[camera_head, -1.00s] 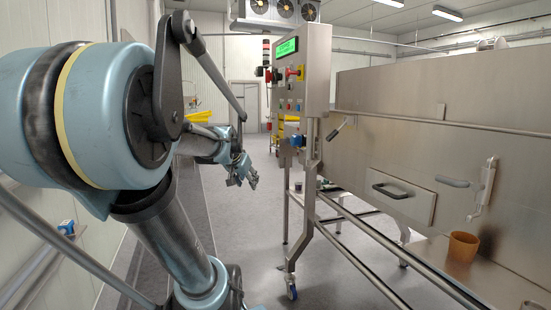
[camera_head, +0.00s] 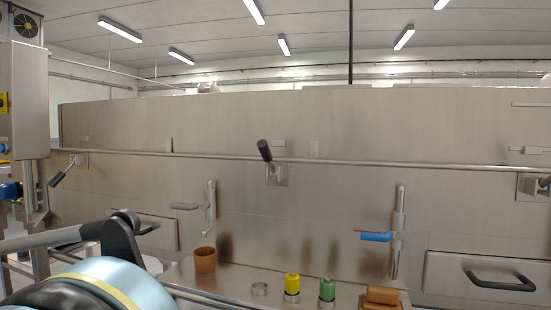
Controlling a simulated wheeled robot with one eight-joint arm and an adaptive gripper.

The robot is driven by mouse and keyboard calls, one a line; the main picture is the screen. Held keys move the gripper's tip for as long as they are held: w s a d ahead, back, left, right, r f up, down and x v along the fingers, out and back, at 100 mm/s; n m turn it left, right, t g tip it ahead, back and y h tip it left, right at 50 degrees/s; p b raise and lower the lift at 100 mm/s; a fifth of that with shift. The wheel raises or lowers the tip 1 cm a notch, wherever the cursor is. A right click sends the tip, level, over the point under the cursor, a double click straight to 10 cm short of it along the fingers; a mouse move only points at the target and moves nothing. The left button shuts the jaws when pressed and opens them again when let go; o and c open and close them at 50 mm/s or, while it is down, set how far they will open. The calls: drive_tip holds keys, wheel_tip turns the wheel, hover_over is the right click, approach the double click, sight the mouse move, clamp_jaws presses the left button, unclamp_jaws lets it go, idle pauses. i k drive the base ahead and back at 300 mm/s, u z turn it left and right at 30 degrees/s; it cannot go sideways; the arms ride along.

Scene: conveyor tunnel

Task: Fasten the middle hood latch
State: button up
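The middle hood latch (camera_head: 276,173) sits on the steel tunnel wall at the picture's centre, just under a long horizontal rail. Its black-gripped lever (camera_head: 264,150) points up and slightly left, in front of the rail. A small catch plate (camera_head: 278,143) is on the hood (camera_head: 400,120) just right of the grip; I cannot tell whether the latch engages it. The left hood latch (camera_head: 64,172) has its lever slanting down to the left. The right hood latch (camera_head: 535,186) is partly cut off at the right edge. My gripper is out of view; only my arm shows at lower left.
A steel shelf (camera_head: 225,290) below the wall holds an orange-brown cup (camera_head: 205,260), a metal ring (camera_head: 259,289), a yellow bottle (camera_head: 292,284), a green bottle (camera_head: 327,289) and a brown block (camera_head: 382,296). A blue-handled valve (camera_head: 377,237) and a grey-handled one (camera_head: 186,206) stick out. A control cabinet (camera_head: 25,100) stands left.

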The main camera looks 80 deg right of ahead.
sight(263, 145)
drive_tip(key=z, duration=1.55)
drive_tip(key=k, duration=0.45)
drive_tip(key=z, duration=4)
